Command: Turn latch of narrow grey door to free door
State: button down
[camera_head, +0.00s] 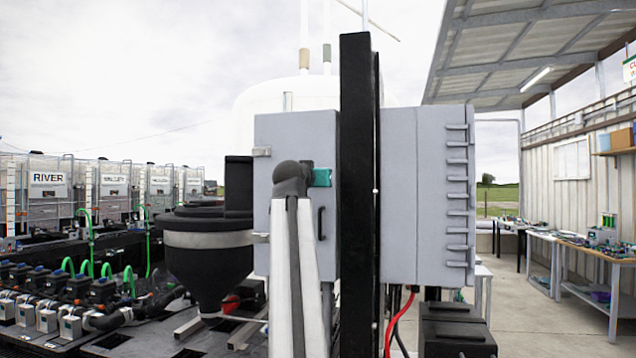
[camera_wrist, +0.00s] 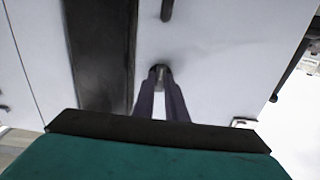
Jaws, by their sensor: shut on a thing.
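The narrow grey door (camera_head: 292,135) is the front of a tall grey cabinet in the head view, with hinges on its left edge. It looks closed. My arm hides part of it. In the wrist view the pale door face (camera_wrist: 215,65) fills the right half. My gripper (camera_wrist: 159,80) is shut on the small latch (camera_wrist: 160,73), which shows as a grey and dark piece between the fingertips. Its exact turn is hard to tell. In the head view only the teal body of my gripper (camera_head: 322,177) shows; fingertips and latch are hidden.
A dark door handle (camera_head: 321,223) is beside the gripper; its end shows in the wrist view (camera_wrist: 167,9). A black post (camera_head: 357,200) stands right of the door, before a wider grey cabinet (camera_head: 415,190). A black hopper (camera_head: 208,262) stands left.

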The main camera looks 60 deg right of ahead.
jog(key=c, duration=1.8)
grip_release()
jog(key=p+v, duration=0.3)
jog(key=v, duration=1)
jog(key=shift+s+a, duration=0.2)
jog(key=shift+a, duration=0.15)
